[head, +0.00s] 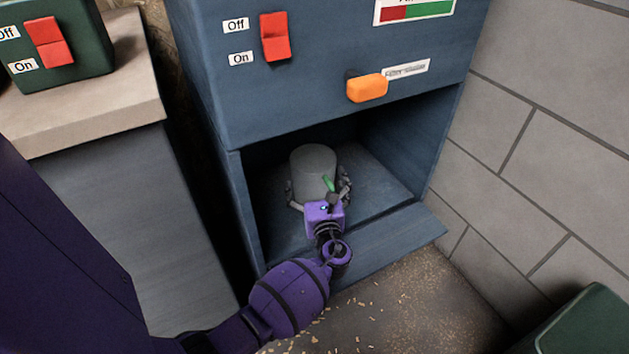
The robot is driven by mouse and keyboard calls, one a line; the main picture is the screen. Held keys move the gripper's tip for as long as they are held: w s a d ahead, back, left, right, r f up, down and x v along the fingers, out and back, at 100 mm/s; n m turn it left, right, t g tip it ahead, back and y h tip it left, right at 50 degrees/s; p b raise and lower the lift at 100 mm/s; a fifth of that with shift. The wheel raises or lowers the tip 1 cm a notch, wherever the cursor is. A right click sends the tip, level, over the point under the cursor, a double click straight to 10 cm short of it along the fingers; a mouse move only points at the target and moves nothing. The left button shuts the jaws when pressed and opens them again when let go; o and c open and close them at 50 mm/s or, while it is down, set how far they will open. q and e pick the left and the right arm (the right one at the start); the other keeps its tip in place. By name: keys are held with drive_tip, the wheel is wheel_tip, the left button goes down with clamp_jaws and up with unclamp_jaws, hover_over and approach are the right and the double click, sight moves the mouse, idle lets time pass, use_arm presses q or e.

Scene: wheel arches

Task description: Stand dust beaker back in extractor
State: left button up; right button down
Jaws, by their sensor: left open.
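The dust beaker (314,160) is a grey cylinder standing upright on the floor of the open bay in the blue extractor (310,100). My left gripper (319,188) reaches into the bay from the front. Its fingers are spread on either side of the beaker, and it is open. I cannot tell whether the fingers touch the beaker. The gripper hides the beaker's lower front. A green mark shows near the gripper's palm. My right gripper is not in view.
The extractor front has a red Off/On switch (275,37) and an orange handle (367,88). A grey block wall (540,130) stands close on the right. A pale-topped bench (100,110) with a green switch box (55,45) is on the left. Shavings litter the floor (400,310).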

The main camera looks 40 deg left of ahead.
use_arm(q)
drive_tip(key=p+v, duration=0.3)
drive_tip(key=v, duration=0.8)
drive_tip(key=shift+s+d, duration=0.2)
drive_tip(key=shift+d, duration=0.05)
idle(0.6)
